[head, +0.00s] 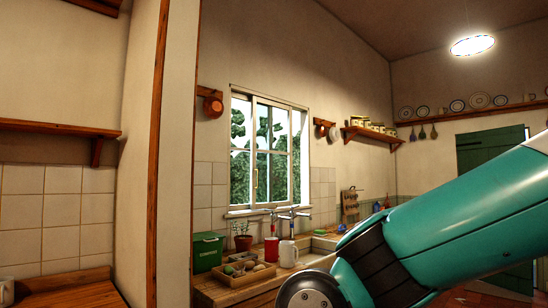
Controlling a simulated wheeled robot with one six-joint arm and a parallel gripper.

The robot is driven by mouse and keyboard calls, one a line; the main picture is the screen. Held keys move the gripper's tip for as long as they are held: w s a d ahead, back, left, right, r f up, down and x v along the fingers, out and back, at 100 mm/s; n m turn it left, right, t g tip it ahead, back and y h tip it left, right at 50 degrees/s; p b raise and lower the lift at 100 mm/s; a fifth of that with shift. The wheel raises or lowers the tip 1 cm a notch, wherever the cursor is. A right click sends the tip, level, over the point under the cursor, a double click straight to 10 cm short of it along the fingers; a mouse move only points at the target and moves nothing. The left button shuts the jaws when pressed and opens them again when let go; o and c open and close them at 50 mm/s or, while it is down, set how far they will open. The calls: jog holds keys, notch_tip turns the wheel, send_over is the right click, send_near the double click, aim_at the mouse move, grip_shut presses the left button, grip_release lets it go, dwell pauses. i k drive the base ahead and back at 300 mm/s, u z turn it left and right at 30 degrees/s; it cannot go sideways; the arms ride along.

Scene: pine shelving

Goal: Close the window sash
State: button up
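The window (231,150) is in the left middle of the head view, in the wall above the counter. Its white sash (254,160) has several panes divided by thin bars, and a small handle shows on its left upright. The sash looks set at an angle to the window frame, seemingly ajar; how far it stands open is hard to tell. Green foliage shows through the glass. My teal arm fills the lower right, well to the right of the window. My gripper is out of view.
Below the sill stand a tap (292,213), a potted plant (243,243), a red mug (271,250), a white mug (288,254), a green box (207,251) and a wooden tray (238,279). A wood-edged partition (178,150) stands left of the window.

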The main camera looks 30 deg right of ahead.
aim_at(253, 207)
jog(key=z, duration=1.8)
jog(key=i, duration=4.45)
jog(key=u, duration=2.65)
